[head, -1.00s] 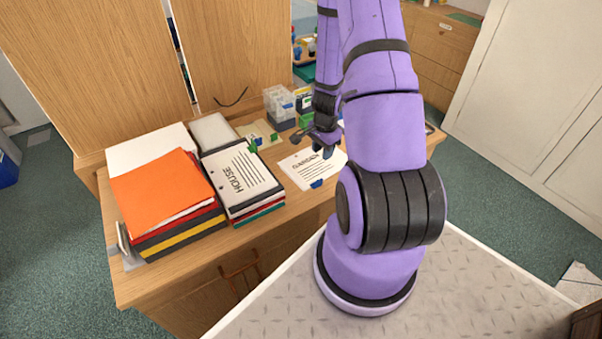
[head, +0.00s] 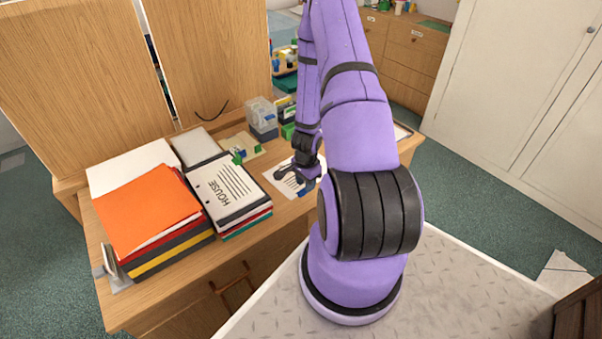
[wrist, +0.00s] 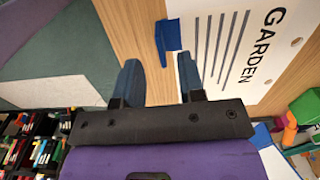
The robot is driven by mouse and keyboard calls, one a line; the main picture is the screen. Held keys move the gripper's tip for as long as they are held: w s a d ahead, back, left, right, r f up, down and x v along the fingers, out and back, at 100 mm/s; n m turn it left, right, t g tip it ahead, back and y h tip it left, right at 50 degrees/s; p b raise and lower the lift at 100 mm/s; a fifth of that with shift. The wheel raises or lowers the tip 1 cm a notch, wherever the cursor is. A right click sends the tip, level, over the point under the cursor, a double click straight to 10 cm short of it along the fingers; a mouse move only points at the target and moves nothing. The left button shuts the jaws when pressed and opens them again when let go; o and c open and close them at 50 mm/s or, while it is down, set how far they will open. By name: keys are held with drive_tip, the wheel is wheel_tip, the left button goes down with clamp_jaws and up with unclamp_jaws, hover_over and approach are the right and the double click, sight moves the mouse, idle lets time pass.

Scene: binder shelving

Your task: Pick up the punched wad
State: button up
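The punched wad is a white stack of sheets labelled GARDEN, with holes by one edge, in the wrist view (wrist: 236,60). In the head view (head: 282,180) it lies on the wooden desk, partly hidden by my gripper. A blue clip (wrist: 168,38) sits on its edge. My gripper (wrist: 160,80) is open, its two dark fingers apart with nothing between them. The fingertips are near the clip, and one finger overlaps the wad's edge in this view. In the head view my gripper (head: 297,185) is low over the wad; whether it touches cannot be told.
Left of the wad stands a pile topped by a HOUSE sheet (head: 226,190). Further left is a stack with an orange folder (head: 148,212). Clear plastic boxes (head: 262,115) stand behind.

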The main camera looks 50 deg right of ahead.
drive_tip(key=shift+w+a+f, duration=0.1)
drive_tip(key=shift+f, duration=1.65)
clamp_jaws()
drive_tip(key=shift+r, duration=0.1)
